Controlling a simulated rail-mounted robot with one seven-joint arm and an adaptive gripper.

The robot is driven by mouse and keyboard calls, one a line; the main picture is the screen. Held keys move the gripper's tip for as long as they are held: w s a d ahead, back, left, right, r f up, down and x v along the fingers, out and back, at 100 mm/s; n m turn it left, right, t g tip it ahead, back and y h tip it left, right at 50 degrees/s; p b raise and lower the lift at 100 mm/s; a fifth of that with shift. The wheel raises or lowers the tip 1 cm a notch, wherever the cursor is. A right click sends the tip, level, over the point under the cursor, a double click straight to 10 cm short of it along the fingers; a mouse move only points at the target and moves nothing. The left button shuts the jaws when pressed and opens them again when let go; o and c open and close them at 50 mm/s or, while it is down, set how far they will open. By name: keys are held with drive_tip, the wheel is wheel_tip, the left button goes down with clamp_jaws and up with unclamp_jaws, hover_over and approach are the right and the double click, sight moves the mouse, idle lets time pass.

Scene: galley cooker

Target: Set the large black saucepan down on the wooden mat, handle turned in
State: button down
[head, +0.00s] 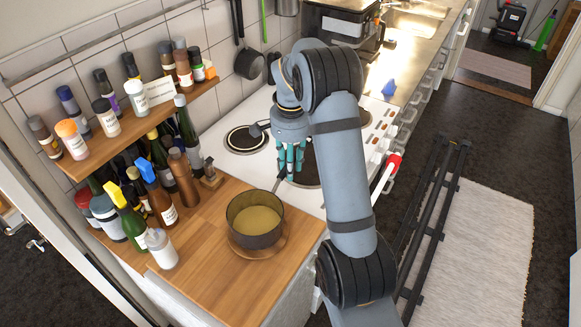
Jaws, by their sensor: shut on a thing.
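The large black saucepan (240,232) is upright at the near end of the wooden worktop, with yellowish contents inside. The round wooden mat (262,253) shows as a rim under and around its base; whether the base touches the mat or hangs just above it, I cannot tell. The saucepan's handle (277,184) points away from me, up the picture toward the cooker. My gripper (289,163) is shut on the handle, over the near edge of the cooker. My fingers and arm partly hide the grip and the cooker top.
Bottles crowd the worktop left of the saucepan, under a wooden shelf (130,125) of jars. A white squeeze bottle (161,249) stands nearest the saucepan's left. The white cooker (250,160) with dark hotplates lies beyond. Bare worktop (205,285) lies in front. A dark rail (432,225) runs right.

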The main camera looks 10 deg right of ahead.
drive_tip(key=shift+f, duration=0.6)
drive_tip(key=c, duration=1.4)
unclamp_jaws()
wheel_tip(320, 180, up, 12)
drive_tip(key=shift+r, duration=0.1)
wheel_tip(320, 180, down, 12)
drive_tip(key=shift+f, duration=0.25)
wheel_tip(320, 180, up, 4)
drive_tip(key=shift+r+b, duration=0.25)
drive_tip(key=shift+b, duration=0.2)
drive_tip(key=shift+w+d, duration=0.1)
drive_tip(key=shift+w, duration=0.1)
